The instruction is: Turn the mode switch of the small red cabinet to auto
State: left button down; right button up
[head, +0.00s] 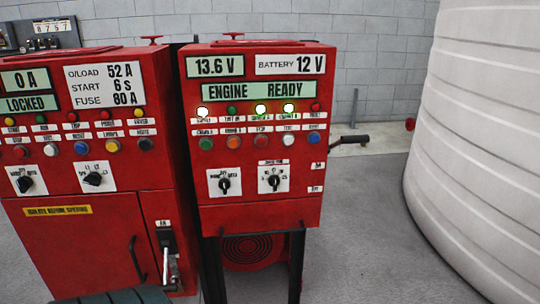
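The small red cabinet (260,140) stands on dark legs in the middle of the head view. Its displays read 13.6 V, 12 V and ENGINE READY. Two black rotary switches sit on white plates on its lower front: a left switch (224,184) and a right switch (274,182). Both handles look roughly upright. The lettering on their plates is too small to read surely, so I cannot tell which is the mode switch. Neither of my grippers is in view.
A larger red cabinet (85,225) stands close on the left, with two rotary switches, a door handle (137,260) and a lever (168,262). A large white ribbed tank (480,130) stands at the right. Grey floor (365,240) between the small cabinet and the tank is clear.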

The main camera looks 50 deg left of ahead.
aim_at(224, 183)
jog(key=u, duration=1.75)
jog(key=k+z, duration=0.1)
